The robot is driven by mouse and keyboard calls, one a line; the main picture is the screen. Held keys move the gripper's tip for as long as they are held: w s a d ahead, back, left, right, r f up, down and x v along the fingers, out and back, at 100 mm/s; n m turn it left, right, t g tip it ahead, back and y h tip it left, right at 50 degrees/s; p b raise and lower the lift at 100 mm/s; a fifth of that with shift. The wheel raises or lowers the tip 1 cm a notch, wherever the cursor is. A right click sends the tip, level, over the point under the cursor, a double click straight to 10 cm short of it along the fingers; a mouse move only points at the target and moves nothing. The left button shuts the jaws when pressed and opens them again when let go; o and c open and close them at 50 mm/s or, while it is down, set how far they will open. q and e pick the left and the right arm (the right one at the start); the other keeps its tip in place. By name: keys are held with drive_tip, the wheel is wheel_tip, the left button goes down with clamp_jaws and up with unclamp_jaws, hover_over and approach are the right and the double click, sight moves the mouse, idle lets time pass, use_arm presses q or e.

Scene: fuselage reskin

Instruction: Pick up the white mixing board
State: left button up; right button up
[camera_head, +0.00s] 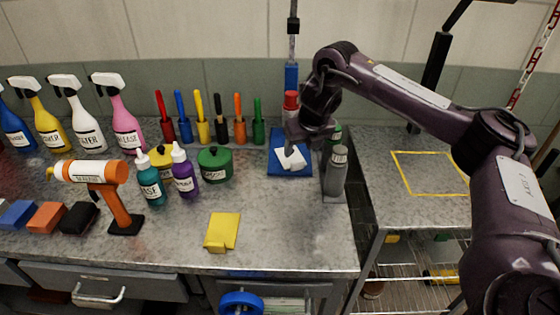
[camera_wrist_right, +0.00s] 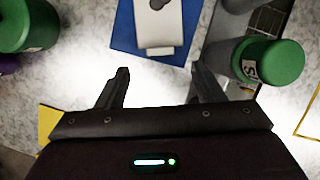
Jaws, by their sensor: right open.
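The white mixing board (camera_head: 291,158) lies on a blue mat (camera_head: 290,171) toward the back of the workbench, partly hidden by my right gripper in the head view. My left gripper is not in view.
Grey canisters with a green cap (camera_wrist_right: 283,62) stand close on the right of the mat. A green pot (camera_head: 215,164) and bottles stand to the left. Coloured-handled tools line the back. A yellow block (camera_head: 221,231) lies in front; bare bench surrounds it.

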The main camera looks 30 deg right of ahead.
sight(298, 163)
drive_tip(key=f, duration=0.1)
drive_tip(key=f+p, duration=0.1)
drive_tip(key=shift+d+f, duration=0.2)
drive_tip(key=shift+f, duration=0.1)
drive_tip(key=p+x, duration=0.1)
drive_tip(key=x, duration=0.2)
drive_tip(key=shift+w+a, duration=0.2)
drive_tip(key=shift+w+f, duration=0.2)
drive_tip(key=shift+f, duration=0.4)
drive_tip(key=c, duration=0.8)
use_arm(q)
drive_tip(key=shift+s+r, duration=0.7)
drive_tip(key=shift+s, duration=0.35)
use_arm(e)
drive_tip(key=c, duration=0.3)
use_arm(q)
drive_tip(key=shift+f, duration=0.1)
use_arm(e)
drive_tip(key=shift+r, duration=0.2)
drive_tip(key=shift+c, duration=0.2)
